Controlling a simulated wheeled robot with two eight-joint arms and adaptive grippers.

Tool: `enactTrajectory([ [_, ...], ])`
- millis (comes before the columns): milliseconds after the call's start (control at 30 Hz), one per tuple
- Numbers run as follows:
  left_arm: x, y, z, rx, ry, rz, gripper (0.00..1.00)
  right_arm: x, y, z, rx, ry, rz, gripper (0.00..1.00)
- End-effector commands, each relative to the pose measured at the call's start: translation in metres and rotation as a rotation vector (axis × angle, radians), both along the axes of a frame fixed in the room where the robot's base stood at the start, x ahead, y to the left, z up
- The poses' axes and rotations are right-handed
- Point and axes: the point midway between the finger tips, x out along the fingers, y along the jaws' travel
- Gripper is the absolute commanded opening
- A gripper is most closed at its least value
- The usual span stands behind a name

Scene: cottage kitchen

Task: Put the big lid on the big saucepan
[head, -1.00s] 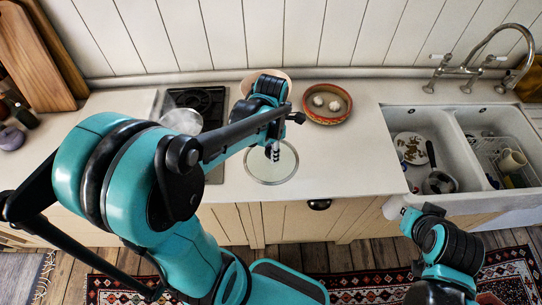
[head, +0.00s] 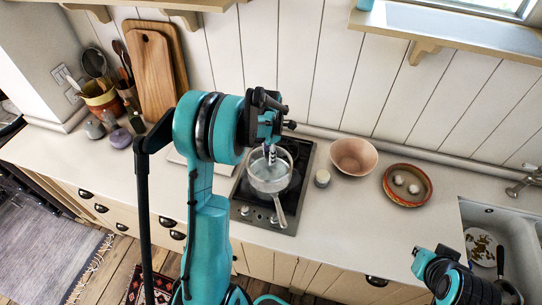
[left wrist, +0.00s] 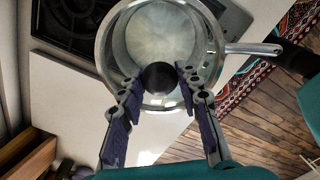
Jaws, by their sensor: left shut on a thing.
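My left gripper (head: 270,155) is over the saucepan. In the left wrist view my left gripper (left wrist: 161,78) is shut on the black knob of the clear glass big lid (left wrist: 160,101). The lid overlaps the saucepan's opening; whether it touches the rim I cannot tell. My right gripper (head: 420,259) is at the lower right, its fingers unclear.
A small jar (head: 322,178) stands right of the cooktop (head: 247,210). A pink bowl (head: 353,156) and a terracotta dish (head: 407,198) are further right, then the sink (head: 480,215). Cutting boards (head: 152,72) lean at the back left. The left counter front is clear.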

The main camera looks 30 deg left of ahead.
Motion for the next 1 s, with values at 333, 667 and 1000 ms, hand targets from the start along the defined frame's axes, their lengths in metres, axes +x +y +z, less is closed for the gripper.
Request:
enactTrajectory([
  [333, 0.000, 0.000, -0.030, 0.000, 0.000, 0.000, 0.00, 0.000, 0.000, -0.018, 0.000, 0.000, 0.000, 0.00],
  [667, 0.000, 0.000, -0.056, 0.000, 0.000, 0.000, 0.00, 0.000, 0.000, -0.032, 0.000, 0.000, 0.000, 0.00],
  [1000, 0.000, 0.000, -0.056, 0.000, 0.000, 0.000, 0.00, 0.000, 0.000, -0.032, 0.000, 0.000, 0.000, 0.00],
])
